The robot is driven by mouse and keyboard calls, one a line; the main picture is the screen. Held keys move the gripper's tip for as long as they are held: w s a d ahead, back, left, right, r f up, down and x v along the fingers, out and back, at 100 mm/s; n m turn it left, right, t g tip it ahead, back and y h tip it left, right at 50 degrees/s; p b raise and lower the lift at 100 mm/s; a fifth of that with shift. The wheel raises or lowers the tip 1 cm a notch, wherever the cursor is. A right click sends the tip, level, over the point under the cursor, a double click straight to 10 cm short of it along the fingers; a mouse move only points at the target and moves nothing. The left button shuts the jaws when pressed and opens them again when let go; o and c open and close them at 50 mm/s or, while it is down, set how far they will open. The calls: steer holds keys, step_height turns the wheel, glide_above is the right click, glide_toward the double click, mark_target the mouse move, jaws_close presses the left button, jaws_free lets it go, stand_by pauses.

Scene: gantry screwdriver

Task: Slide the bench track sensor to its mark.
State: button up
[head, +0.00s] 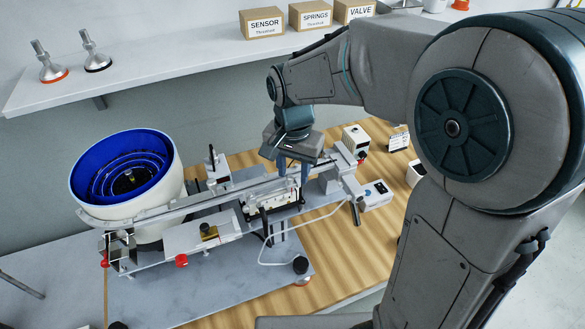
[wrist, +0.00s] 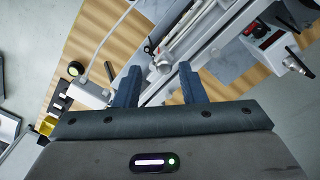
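The linear track (head: 190,204) runs from the blue-lined bowl feeder up to the right across the bench; it also shows in the wrist view (wrist: 198,42). My gripper (head: 293,172) points down over the right part of the track. In the wrist view its two dark fingers (wrist: 159,82) are apart, with part of the track showing between and beyond them. A small pale round-topped part (wrist: 163,63) sits on the track just beyond the fingertips; I cannot tell if it is the sensor. No contact is clear. I cannot make out the mark.
The bowl feeder (head: 125,178) stands at the left. A small white control box (head: 376,195) and a beige box (head: 355,140) are right of the track. A cable (head: 268,263) loops at the front. The wooden bench top (head: 335,255) is clear at front right. A shelf (head: 180,62) runs above.

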mark_target(292, 176)
steer(key=shift+a, duration=0.15)
steer(key=shift+r, duration=0.1)
step_height(292, 176, up, 14)
steer(key=shift+f+b, duration=0.2)
steer(key=shift+b, duration=0.25)
steer(key=s+d+f+n+t, duration=0.3)
steer(key=s+d+f+n, duration=0.2)
steer(key=s+d+f, duration=0.5)
steer(key=s+d, duration=0.2)
steer(key=d, duration=0.1)
steer(key=shift+s+d+f, duration=0.15)
steer(key=shift+s+d, duration=0.1)
steer(key=shift+d, duration=0.05)
stand_by(3.1)
